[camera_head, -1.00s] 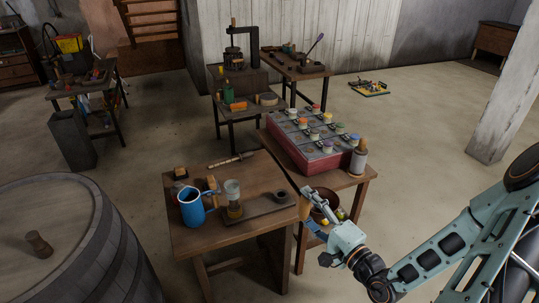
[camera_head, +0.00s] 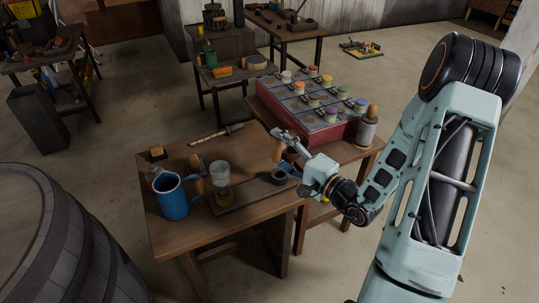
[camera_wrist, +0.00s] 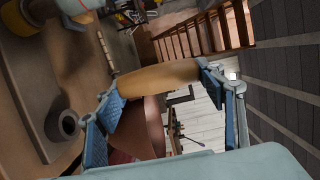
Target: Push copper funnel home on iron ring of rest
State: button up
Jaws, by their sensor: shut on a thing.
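The copper funnel (camera_head: 277,151), a tan-brown tapered piece, is between the fingers of my gripper (camera_head: 284,152). In the wrist view the funnel (camera_wrist: 155,80) spans between both blue pads, and my gripper (camera_wrist: 165,105) is shut on it. The dark iron ring (camera_head: 279,178) is at the right end of the dark rest board (camera_head: 247,193) on the front table. My gripper holds the funnel above the ring in the head view, apart from it. In the wrist view the ring (camera_wrist: 68,122) lies to the left of the funnel, beside the left finger.
A glass vessel (camera_head: 220,173) with an amber base stands at the board's left end. A blue jug (camera_head: 173,197) is farther left. A red-sided case with several coloured caps (camera_head: 310,103) and a bottle (camera_head: 367,128) stand on the table behind. A barrel (camera_head: 62,240) is at left.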

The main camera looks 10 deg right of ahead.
jog(key=shift+w+a+r+n+g+y+b, duration=0.15)
jog(key=shift+w+a+g+y+b, duration=0.1)
jog(key=shift+w+a+b, duration=0.5)
jog(key=shift+w+a+r+n+g+y+b, duration=0.15)
jog(key=shift+w+a+y+b, duration=0.25)
jog(key=shift+b, duration=0.55)
jog(key=shift+f+b, duration=0.15)
jog(key=shift+b, duration=0.45)
notch_tip(320, 180, down, 5)
jog(key=b, duration=0.5)
jog(key=shift+f+b, duration=0.15)
jog(key=shift+b, duration=0.25)
jog(key=shift+f, duration=0.15)
jog(key=shift+f+b, duration=0.35)
jog(key=shift+b, duration=0.25)
jog(key=shift+f+b, duration=1.8)
jog(key=shift+b, duration=0.25)
